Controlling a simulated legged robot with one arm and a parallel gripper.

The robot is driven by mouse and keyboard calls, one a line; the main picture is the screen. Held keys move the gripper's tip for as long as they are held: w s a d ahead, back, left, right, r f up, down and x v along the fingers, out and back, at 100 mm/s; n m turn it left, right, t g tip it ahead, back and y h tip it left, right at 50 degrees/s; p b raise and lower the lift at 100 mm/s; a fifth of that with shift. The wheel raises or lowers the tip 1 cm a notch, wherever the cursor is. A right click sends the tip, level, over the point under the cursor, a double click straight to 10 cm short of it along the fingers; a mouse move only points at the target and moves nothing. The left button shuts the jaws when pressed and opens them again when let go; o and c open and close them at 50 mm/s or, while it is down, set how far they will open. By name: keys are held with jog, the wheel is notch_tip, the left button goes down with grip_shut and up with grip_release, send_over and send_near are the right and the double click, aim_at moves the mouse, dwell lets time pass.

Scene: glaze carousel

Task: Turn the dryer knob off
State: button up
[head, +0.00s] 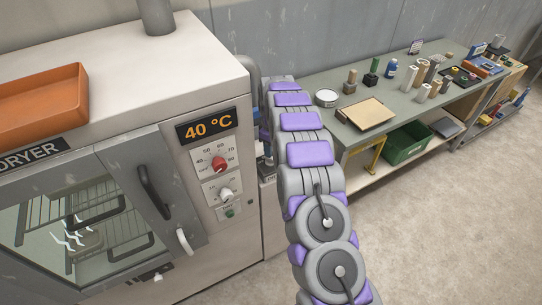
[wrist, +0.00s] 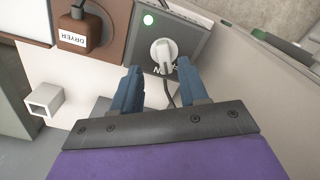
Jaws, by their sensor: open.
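In the wrist view a white knob-like fitting (wrist: 163,53) sits on a dark grey panel (wrist: 195,42), with partly hidden lettering under it. My gripper is hidden there.
A workbench (head: 325,115) with jars, cylinders and a board stands right of the dryer, a green crate (head: 405,143) on its lower shelf. An orange tray (head: 42,92) lies on the dryer. Dark cable (wrist: 171,97) runs between my fingers. Floor at right is clear.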

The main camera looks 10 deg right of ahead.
jog(key=f, duration=0.3)
jog(key=shift+s+a+f, duration=0.1)
jog(key=shift+a+f, duration=0.15)
jog(key=shift+f, duration=0.05)
jog(key=shift+a+f, duration=0.25)
jog(key=shift+a, duration=0.1)
jog(key=shift+d, duration=0.45)
jog(key=c, duration=0.3)
jog(key=shift+a+r, duration=0.1)
jog(key=shift+a, duration=0.15)
grip_shut()
